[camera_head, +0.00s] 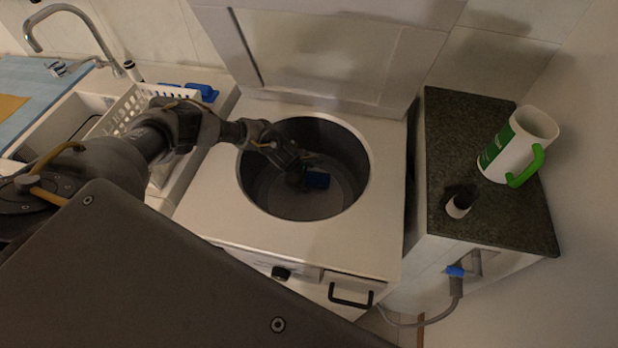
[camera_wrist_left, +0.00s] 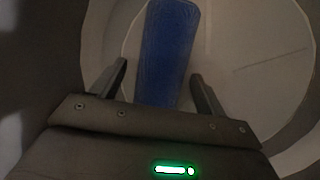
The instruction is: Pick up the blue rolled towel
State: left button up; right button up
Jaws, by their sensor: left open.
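The blue rolled towel (camera_head: 317,180) lies inside a round, deep basin (camera_head: 355,150) in the white counter. In the left wrist view the towel (camera_wrist_left: 165,50) is long and upright in the picture, its near end between my fingers. My left gripper (camera_head: 300,176) reaches down into the basin at the towel's left end and hides part of it. In the left wrist view my left gripper (camera_wrist_left: 160,78) is open, with one finger on each side of the towel and a gap on both sides. My right gripper is not in view.
The basin wall surrounds my left gripper. To the left are a white dish rack (camera_head: 125,110), a sink and a faucet (camera_head: 75,15). To the right, a dark countertop (camera_head: 450,120) holds a white and green pitcher (camera_head: 510,150) and a small dark-topped white item (camera_head: 459,204).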

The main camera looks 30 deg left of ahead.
pick_arm(q)
jog(key=c, duration=1.1)
